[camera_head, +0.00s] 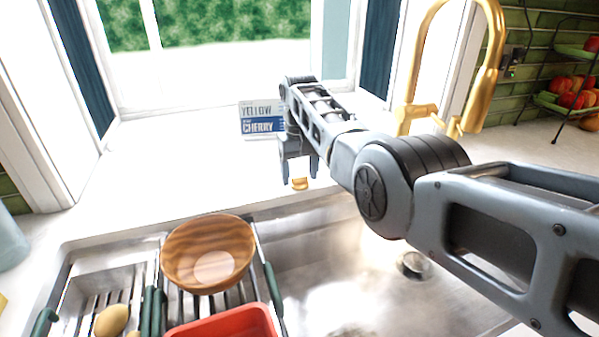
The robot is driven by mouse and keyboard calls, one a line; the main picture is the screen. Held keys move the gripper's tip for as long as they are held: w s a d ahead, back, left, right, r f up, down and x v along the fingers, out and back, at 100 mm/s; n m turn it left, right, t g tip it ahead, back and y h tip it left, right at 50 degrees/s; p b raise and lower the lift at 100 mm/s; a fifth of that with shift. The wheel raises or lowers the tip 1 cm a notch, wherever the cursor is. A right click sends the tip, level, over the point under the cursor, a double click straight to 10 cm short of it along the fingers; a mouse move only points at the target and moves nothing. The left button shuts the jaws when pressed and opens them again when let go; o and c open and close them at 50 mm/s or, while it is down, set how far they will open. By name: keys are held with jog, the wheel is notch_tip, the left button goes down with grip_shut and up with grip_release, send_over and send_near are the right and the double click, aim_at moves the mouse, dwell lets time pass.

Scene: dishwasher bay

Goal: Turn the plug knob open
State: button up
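A small gold knob (300,183), which looks like the plug knob, is at the back edge of the sink. My gripper (299,180) points down over it from the sill side. Its two dark fingers are apart, one to each side of the knob in the picture, with gaps between them and it. I cannot tell whether the fingertips are around the knob or still above it. The steel sink (330,240) has a round drain (412,264) at its bottom, partly in glare.
A gold faucet (412,80) stands behind my arm at the right. A wooden bowl (185,245) and a red container (225,325) sit on a rack at left. A fruit stand (560,100) is at far right.

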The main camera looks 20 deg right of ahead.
aim_at(299, 176)
jog(key=shift+r, duration=3.9)
